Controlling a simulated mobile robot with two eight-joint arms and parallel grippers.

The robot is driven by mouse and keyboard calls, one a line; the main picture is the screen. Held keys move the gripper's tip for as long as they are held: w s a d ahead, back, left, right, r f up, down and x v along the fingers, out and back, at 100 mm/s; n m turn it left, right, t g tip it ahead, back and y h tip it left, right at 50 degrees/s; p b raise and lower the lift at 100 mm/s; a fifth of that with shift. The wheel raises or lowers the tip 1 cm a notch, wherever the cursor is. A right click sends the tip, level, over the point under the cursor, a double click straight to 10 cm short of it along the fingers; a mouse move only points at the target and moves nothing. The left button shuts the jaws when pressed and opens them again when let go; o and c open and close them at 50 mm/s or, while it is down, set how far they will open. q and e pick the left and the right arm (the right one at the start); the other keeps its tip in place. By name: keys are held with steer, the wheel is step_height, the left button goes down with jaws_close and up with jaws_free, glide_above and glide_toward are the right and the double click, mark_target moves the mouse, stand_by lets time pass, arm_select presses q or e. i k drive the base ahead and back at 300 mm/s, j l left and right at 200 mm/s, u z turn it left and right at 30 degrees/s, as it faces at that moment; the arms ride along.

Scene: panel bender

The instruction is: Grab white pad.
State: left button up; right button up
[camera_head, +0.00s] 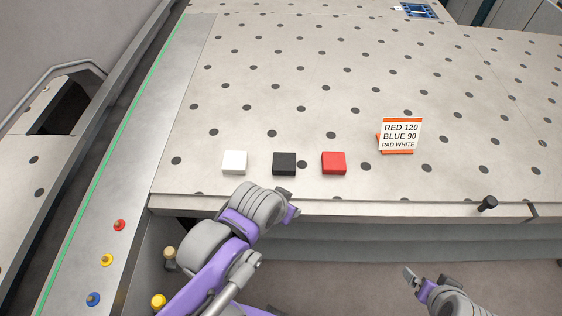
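The white pad (235,162) is a small white block lying on the perforated table (300,60) near its front edge. It is the leftmost of three blocks in a row. My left gripper (292,203) is at the table's front edge, to the right of the white pad and nearer to me, apart from it. The arm partly hides the gripper, and its fingers are too small to tell open from shut. My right gripper (412,280) is low at the bottom right, in front of the table and far from the pad. Its finger opening is not clear.
A black block (284,163) and a red block (333,163) lie right of the white pad. A sign (400,135) reads "RED 120, BLUE 90, PAD WHITE". A black knob (487,204) stands at the front edge. Coloured buttons (107,260) line the left strip. The table behind the blocks is clear.

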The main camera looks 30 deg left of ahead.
mark_target(234, 163)
steer(key=k+j+u, duration=0.1)
steer(key=u, duration=1.4)
